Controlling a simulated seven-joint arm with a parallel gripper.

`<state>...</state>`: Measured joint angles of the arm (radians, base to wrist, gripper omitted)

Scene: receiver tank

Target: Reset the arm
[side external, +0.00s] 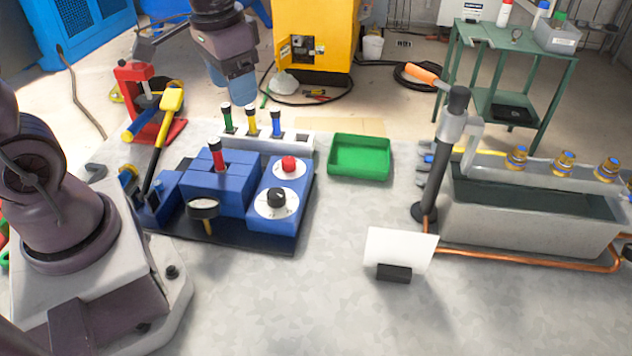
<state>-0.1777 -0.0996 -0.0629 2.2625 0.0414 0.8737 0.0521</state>
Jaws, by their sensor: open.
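My gripper (240,92) hangs at the top of the side external view, pointing down. It is above and behind the blue block unit, over the back part of the grey work surface (330,270). It is open, and nothing shows held in it. Its fingers are small and hard to make out against the blue-grey end. My arm's base is at the left edge. The rack of vials (275,142) stands below and in front of the gripper, with green-, yellow- and blue-bodied vials upright in it. The gripper looks apart from them.
A blue unit (283,208) with knobs holds an upright red vial (216,156). A yellow-handled lever (171,100) and red stand (134,90) are left. A green tray (360,157), white card (398,250) and grey tank (530,225) with brass fittings are right. The front middle is clear.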

